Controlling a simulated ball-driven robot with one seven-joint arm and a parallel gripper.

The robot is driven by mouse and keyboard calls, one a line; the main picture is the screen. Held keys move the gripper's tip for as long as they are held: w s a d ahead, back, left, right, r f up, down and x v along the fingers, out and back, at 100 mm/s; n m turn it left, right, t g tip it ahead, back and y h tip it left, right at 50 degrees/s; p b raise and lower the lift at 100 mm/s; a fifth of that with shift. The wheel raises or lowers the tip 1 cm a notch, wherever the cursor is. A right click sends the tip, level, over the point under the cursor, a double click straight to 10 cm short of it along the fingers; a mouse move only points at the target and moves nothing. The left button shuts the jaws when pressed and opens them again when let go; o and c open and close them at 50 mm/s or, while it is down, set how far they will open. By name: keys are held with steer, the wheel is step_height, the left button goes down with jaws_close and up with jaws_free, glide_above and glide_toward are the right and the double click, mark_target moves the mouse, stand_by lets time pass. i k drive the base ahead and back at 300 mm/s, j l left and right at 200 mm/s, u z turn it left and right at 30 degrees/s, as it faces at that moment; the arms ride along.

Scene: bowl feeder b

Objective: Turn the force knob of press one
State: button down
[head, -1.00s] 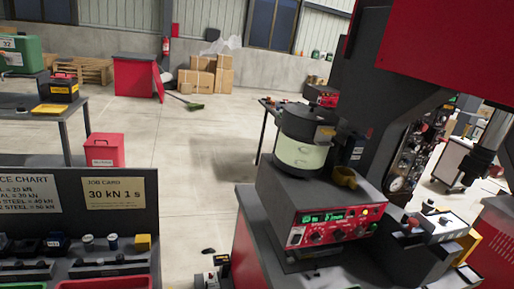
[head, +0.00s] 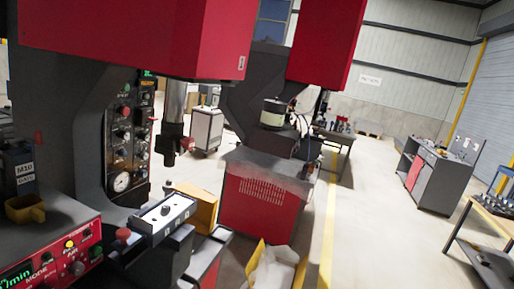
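A large press with a red head (head: 140,40) and dark frame fills the left of the view; its number is not visible. Its dark side panel (head: 130,135) carries several knobs and a round gauge (head: 121,182). Its ram (head: 173,135) hangs below the head. In front of it a light-topped control box (head: 164,212) has a dark knob and switches, with a red button (head: 123,235) beside it. The labels are too small to read, so I cannot tell which knob sets force. My gripper is not in view.
A red-fronted feeder controller (head: 60,262) with a green display stands at lower left, a yellow scoop (head: 25,208) on top. A second red press (head: 325,40) stands behind. A yellow bin (head: 275,268) holds a pale bag. Floor is clear at centre right; a grey cabinet (head: 440,175) stands beyond.

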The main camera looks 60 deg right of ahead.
mark_target(145, 137)
steer(key=z, duration=0.9)
steer(key=i+j+z, duration=0.1)
steer(key=i, duration=0.25)
steer(key=i+l, duration=0.7)
steer(key=l, duration=0.15)
steer(key=i+l+u, duration=0.1)
steer(key=i+l, duration=0.25)
steer(key=i+l+u, duration=0.1)
steer(key=i+l, duration=0.7)
steer(key=l, duration=0.15)
steer(key=i+j, duration=0.1)
steer(key=i, duration=0.2)
steer(key=i+j, duration=0.15)
steer(key=i, duration=0.15)
steer(key=u, duration=0.05)
